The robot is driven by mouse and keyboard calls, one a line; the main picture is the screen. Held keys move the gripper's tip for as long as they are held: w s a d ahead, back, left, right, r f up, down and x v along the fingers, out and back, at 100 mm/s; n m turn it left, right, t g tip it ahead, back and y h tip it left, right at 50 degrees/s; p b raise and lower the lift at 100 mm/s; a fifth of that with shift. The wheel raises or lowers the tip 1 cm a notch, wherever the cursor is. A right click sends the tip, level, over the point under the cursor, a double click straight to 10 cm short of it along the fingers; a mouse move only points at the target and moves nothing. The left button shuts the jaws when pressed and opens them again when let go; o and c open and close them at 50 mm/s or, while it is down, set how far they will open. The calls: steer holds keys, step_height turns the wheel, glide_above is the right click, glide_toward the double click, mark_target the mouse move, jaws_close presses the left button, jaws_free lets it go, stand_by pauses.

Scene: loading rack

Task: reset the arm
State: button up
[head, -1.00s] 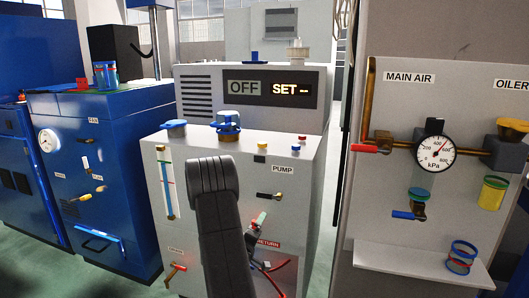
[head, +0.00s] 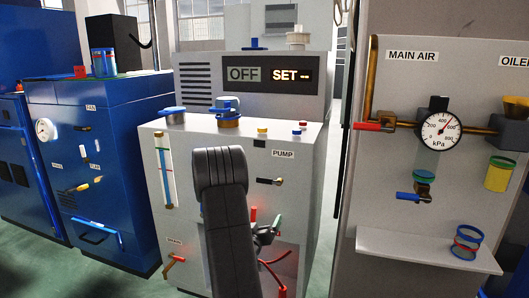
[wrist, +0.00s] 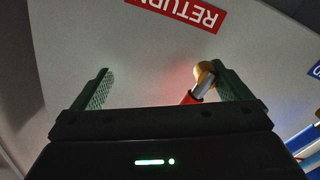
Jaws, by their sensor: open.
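My arm rises from the bottom middle of the head view, in front of the grey pump cabinet (head: 300,185). My gripper (head: 264,232) is partly hidden behind the arm, close to the cabinet's front. In the wrist view my gripper (wrist: 163,75) is open, with its two green fingers wide apart. A red-handled valve lever (wrist: 203,82) with a silver shaft and brass end is right beside the right finger. I cannot tell whether they touch. The space between the fingers is otherwise empty, facing a grey panel with the red RETURN label (wrist: 178,10).
Red hoses (head: 275,270) hang just below the gripper. A DRAIN valve (head: 174,263) is at the cabinet's lower left. To the right stands the MAIN AIR panel (head: 390,150) with a gauge (head: 440,131) and a shelf (head: 400,245). A blue cabinet (head: 105,150) stands left.

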steer(key=f+m+b, duration=0.1)
steer(key=m, duration=0.1)
steer(key=f+m+b, duration=0.1)
steer(key=m, duration=0.1)
steer(key=shift+s+d+m, duration=0.1)
steer(key=shift+d+m, duration=0.1)
steer(key=shift+m, duration=0.1)
steer(key=shift+s+a, duration=0.2)
steer(key=shift+s, duration=0.45)
